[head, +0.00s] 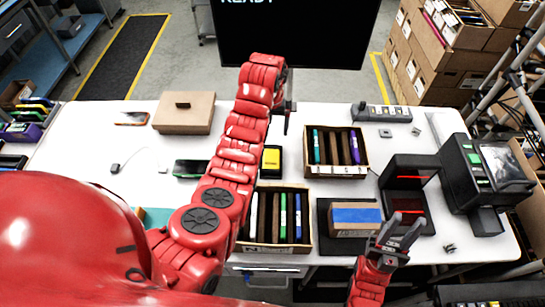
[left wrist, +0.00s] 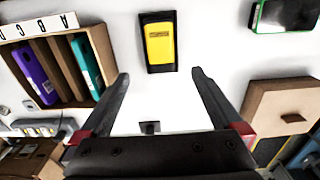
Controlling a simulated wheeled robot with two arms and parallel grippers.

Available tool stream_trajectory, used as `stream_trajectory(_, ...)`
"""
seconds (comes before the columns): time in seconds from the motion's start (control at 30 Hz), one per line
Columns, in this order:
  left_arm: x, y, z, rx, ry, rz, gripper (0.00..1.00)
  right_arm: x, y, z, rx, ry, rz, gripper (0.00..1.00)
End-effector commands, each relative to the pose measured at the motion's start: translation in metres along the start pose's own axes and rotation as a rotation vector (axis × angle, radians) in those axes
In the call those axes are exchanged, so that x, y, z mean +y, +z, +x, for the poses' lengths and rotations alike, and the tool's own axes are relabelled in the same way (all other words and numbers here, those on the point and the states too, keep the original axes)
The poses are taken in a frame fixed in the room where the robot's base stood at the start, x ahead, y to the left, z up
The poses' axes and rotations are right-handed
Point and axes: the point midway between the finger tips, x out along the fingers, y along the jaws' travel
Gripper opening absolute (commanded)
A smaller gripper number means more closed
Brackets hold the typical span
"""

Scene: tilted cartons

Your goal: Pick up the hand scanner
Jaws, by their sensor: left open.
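A black handheld device with a yellow face (head: 271,160), which looks like the hand scanner, lies flat on the white table near the middle. It also shows in the left wrist view (left wrist: 159,43), just past and between my fingertips, with no finger touching it. My left gripper (head: 287,118) hangs down from the raised red arm, above the table behind the device. In the left wrist view its fingers (left wrist: 159,73) are apart with nothing between them.
Cartons with upright coloured items stand behind right (head: 336,150) and in front (head: 277,218) of the device. A green-edged handheld (head: 190,168) lies to its left, and a closed brown box (head: 184,112) stands back left. A black machine (head: 485,170) stands at right. The table's left part is mostly clear.

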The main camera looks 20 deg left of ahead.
Motion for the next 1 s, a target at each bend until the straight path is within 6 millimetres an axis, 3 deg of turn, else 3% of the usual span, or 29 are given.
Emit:
stream_trajectory(0.03,-0.001,0.0,0.022,-0.001,0.002,-0.001,1.0,-0.001,0.003,-0.02,0.0,0.0,0.0,0.37)
stream_trajectory(0.1,-0.001,0.0,0.038,0.0,0.003,-0.001,1.0,-0.002,0.006,-0.034,-0.001,0.0,0.0,0.37)
stream_trajectory(0.3,-0.001,-0.001,0.077,0.003,0.001,-0.001,1.0,-0.003,0.012,-0.069,0.0,0.0,0.0,0.37)
stream_trajectory(0.5,0.0,-0.002,0.1,0.005,0.001,0.0,1.0,-0.005,0.016,-0.092,0.0,0.0,0.0,0.37)
stream_trajectory(0.73,-0.001,-0.002,0.108,0.005,0.001,-0.001,1.0,-0.005,0.016,-0.092,0.0,0.0,0.0,0.37)
stream_trajectory(1.0,-0.001,-0.002,0.141,0.002,0.0,0.0,1.0,-0.004,0.012,-0.07,0.0,0.0,0.0,0.37)
